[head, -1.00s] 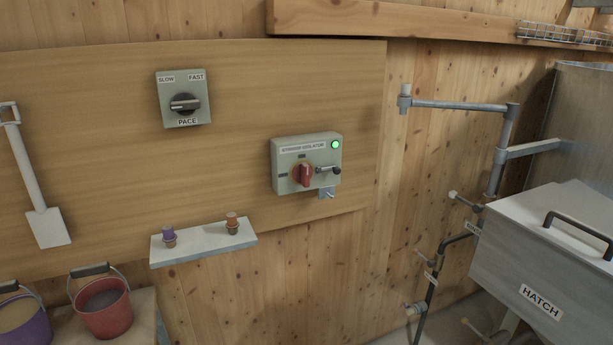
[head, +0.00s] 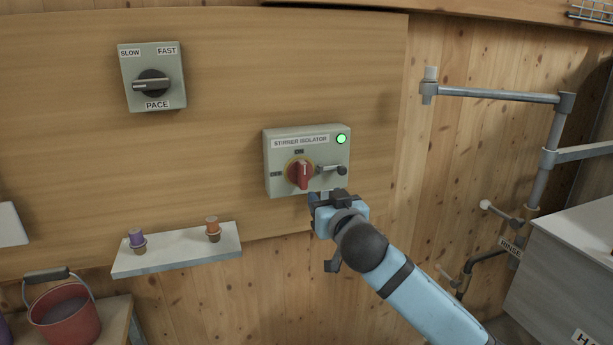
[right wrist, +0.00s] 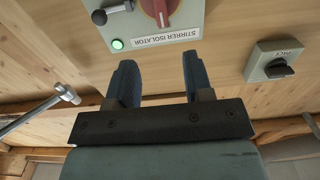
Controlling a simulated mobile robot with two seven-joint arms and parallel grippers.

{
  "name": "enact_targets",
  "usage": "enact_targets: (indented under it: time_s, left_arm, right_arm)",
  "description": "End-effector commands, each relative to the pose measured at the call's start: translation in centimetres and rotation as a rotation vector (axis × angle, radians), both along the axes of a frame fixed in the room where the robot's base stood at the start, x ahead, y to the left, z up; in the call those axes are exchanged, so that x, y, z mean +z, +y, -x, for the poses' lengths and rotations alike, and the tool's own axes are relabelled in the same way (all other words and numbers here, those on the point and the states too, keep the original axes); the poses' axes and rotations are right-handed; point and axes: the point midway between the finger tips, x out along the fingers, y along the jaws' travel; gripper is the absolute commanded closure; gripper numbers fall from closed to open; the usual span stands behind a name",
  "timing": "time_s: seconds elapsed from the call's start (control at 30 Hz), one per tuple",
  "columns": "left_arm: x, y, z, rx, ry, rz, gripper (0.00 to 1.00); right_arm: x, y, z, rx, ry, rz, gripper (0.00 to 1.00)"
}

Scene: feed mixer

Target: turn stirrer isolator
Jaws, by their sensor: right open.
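The stirrer isolator (head: 284,161) is a pale grey-green box on the wooden board, with a red rotary handle (head: 300,174) standing upright on a yellow ring. A green lamp (head: 341,139) glows at its upper right. A small lever with a dark knob (head: 341,171) sits right of the handle. My right gripper (head: 318,200) is just below the box in the head view. In the right wrist view its two fingers (right wrist: 158,85) are apart and empty. The isolator shows upside down there (right wrist: 180,25), with the red handle (right wrist: 159,8) cut by the top edge. My left gripper is not seen.
A PACE switch box (head: 153,100) is up left on the board. A small shelf (head: 178,252) holds a purple plug (head: 137,237) and an orange plug (head: 212,226). A red bucket (head: 64,315) stands lower left. Grey pipes (head: 500,95) and a metal tank (head: 565,270) are at right.

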Motion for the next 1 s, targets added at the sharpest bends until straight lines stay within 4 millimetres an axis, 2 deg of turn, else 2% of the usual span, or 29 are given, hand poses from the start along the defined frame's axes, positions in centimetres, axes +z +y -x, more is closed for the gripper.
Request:
enact_targets:
  time_s: [0.17,0.4,0.6,0.8,1.0]
  left_arm:
    - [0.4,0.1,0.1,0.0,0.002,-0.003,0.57]
    - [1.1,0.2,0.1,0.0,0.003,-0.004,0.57]
    - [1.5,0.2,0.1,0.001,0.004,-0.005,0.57]
    - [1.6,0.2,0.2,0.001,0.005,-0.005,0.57]
    - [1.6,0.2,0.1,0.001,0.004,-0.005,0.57]
  right_arm:
    - [0.3,0.7,-2.3,-0.002,-0.001,0.002,0.53]
    - [0.3,2.4,-7.3,-0.001,-0.001,0.002,0.53]
    - [0.2,3.5,-10.7,-0.001,-0.001,0.002,0.53]
    - [0.1,4.0,-12.4,0.0,0.0,0.001,0.53]
    - [-0.1,4.1,-12.8,0.001,0.001,0.0,0.53]
